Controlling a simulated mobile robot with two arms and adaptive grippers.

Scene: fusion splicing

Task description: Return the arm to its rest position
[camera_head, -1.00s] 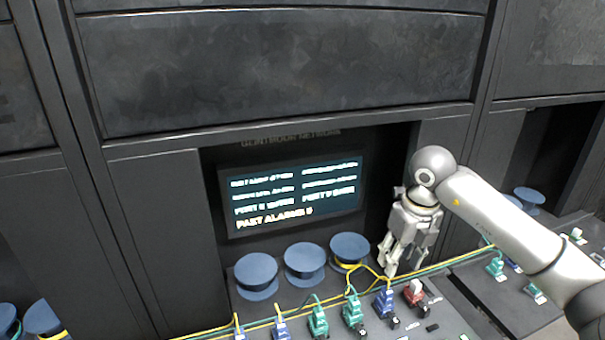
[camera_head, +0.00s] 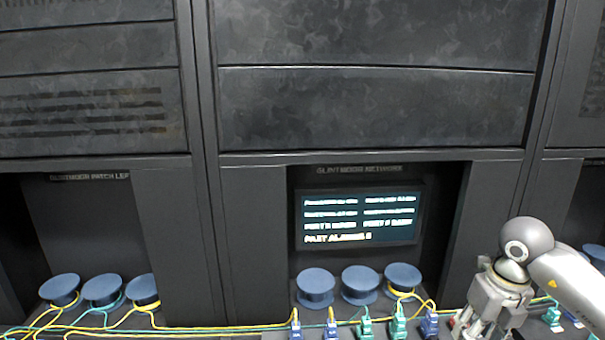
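My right gripper (camera_head: 483,322) is at the lower right of the head view, pointing down over the right end of the connector row. Its fingertips are cut by the bottom edge, so I cannot tell whether they are open or shut. A red connector (camera_head: 455,320) shows in part beside the gripper. Blue connectors (camera_head: 429,322) and green connectors (camera_head: 398,326) stand to its left on the panel. My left gripper is not in view.
A lit screen (camera_head: 360,218) sits in the recess behind the panel. Several round blue spools (camera_head: 316,284) stand below it, and more spools (camera_head: 60,289) stand at the left. Yellow and green cables (camera_head: 230,329) run along the panel. Dark cabinets (camera_head: 370,110) rise behind.

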